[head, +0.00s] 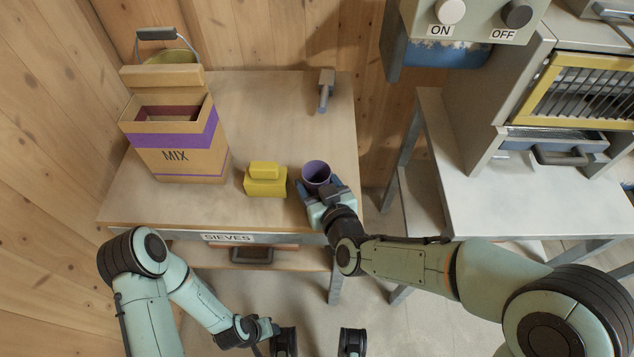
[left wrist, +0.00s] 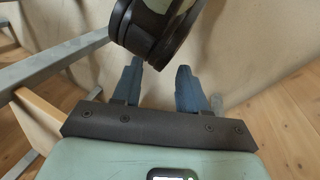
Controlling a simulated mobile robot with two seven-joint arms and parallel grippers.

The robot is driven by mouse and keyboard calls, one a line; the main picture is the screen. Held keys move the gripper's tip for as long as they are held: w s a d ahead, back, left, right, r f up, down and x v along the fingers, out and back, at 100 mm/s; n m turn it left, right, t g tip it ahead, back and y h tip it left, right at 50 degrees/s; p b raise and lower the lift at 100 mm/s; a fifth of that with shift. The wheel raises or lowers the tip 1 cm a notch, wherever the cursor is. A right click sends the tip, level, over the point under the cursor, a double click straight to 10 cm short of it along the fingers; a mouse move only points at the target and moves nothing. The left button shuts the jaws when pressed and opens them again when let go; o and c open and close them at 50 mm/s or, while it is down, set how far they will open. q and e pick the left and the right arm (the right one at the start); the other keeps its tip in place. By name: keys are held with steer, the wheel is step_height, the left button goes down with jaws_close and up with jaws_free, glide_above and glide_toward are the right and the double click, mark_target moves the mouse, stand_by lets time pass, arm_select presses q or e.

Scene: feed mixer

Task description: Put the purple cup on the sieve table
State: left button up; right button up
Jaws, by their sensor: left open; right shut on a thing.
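The purple cup (head: 316,173) is upright at the front right part of the sieve table (head: 290,120), a wooden table with a "SIEVES" label on its front edge. My right gripper (head: 318,190) is shut on the cup from the front. The gripper hides the cup's lower part, so I cannot tell if its base touches the tabletop. My left gripper (left wrist: 159,88) is open and empty in the left wrist view, its two blue fingers apart. In the head view the left gripper (head: 272,328) is low, in front of the table.
A yellow block-shaped object (head: 265,180) stands just left of the cup. A "MIX" box (head: 178,155) stands at the table's left, with a handled bucket (head: 175,58) behind it. A grey handled tool (head: 326,90) lies at the back. A machine's grey table (head: 480,160) stands right, across a gap.

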steer(key=o, duration=1.2)
steer(key=shift+c, duration=0.2)
steer(key=shift+r, duration=0.15)
steer(key=p+v, duration=0.2)
steer(key=v, duration=0.6)
steer(key=shift+s+d+r, duration=0.2)
steer(key=shift+s+r, duration=0.05)
steer(key=shift+s, duration=0.05)
arm_select(q)
steer(key=w+a+f+t+y+b, duration=0.1)
steer(key=w+a+f+b, duration=0.2)
steer(key=w+f+b, duration=0.1)
steer(key=shift+w+f+t+b, duration=0.3)
steer(key=shift+w+b, duration=0.4)
steer(key=shift+b, duration=0.25)
arm_select(e)
steer(key=v, duration=0.3)
steer(key=shift+s+f, duration=0.1)
steer(key=shift+f, duration=0.05)
